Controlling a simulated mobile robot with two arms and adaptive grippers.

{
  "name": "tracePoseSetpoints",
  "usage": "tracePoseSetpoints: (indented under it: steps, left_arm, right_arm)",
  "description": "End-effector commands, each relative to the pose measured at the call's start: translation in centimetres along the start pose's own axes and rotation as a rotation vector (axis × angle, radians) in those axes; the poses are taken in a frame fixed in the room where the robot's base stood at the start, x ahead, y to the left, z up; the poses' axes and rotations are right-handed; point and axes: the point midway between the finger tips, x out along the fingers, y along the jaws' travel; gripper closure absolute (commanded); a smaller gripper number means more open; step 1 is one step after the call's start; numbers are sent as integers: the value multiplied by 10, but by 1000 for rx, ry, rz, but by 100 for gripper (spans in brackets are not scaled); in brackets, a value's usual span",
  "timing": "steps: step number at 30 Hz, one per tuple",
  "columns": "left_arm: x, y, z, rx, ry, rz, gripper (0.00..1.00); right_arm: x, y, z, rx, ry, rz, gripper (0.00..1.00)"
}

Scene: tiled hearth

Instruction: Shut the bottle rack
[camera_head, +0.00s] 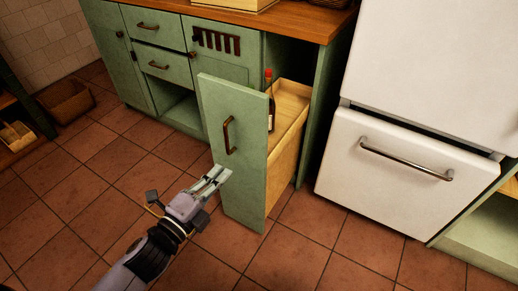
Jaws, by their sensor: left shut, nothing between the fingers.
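The bottle rack (232,150) is a tall pull-out unit with a green front panel and a bronze handle (228,135). It stands pulled out from the cabinet, and its wooden side (285,165) shows. A dark bottle (271,108) with a red top stands inside it. My left gripper (222,174) is shut and empty, with its fingertips at the lower part of the green front, below the handle. I cannot tell whether they touch the panel. My right gripper is not in view.
Green cabinets (155,65) with drawers and a wooden worktop (290,27) stand behind. A white fridge (415,130) stands to the right of the rack. A basket (66,101) lies at the far left. The tiled floor (110,185) in front is clear.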

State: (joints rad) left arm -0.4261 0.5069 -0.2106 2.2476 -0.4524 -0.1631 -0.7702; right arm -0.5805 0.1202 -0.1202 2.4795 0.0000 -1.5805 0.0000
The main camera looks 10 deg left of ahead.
Motion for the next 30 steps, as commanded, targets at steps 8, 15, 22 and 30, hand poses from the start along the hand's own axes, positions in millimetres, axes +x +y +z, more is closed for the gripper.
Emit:
tracePoseSetpoints:
  steps: [8,15,22,30]
  left_arm:
    - [30,-3,0,3,1,-6,100]
    - [72,-2,0,1,0,-6,100]
    - [111,-2,0,1,0,-5,100]
    - [136,-1,0,0,0,-1,100]
  right_arm:
    - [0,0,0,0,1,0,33]
    - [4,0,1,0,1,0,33]
    - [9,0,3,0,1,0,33]
    - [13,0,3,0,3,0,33]
